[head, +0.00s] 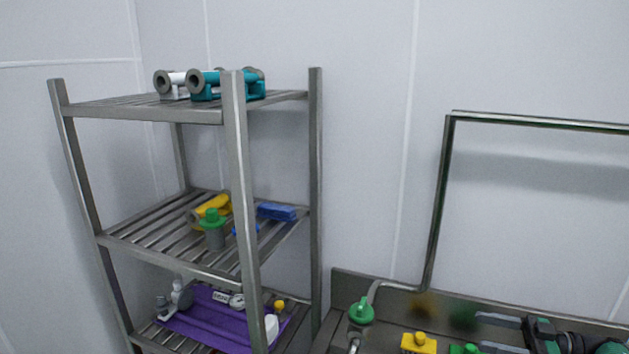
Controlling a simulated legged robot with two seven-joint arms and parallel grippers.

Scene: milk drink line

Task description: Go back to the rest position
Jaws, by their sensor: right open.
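My right gripper (480,332) is at the bottom right of the head view, reaching in from the right. Its two grey fingers point left and stand apart, with nothing visible between them. It appears over or in front of the metal worktop; its exact height cannot be told. My left gripper is not in view.
A metal rack (238,190) stands at the left, with teal fittings (228,84) on top, a blue block (277,211) in the middle and a purple mat (205,324) below. A green-topped fitting (361,311) and a yellow one (419,342) sit left of the gripper.

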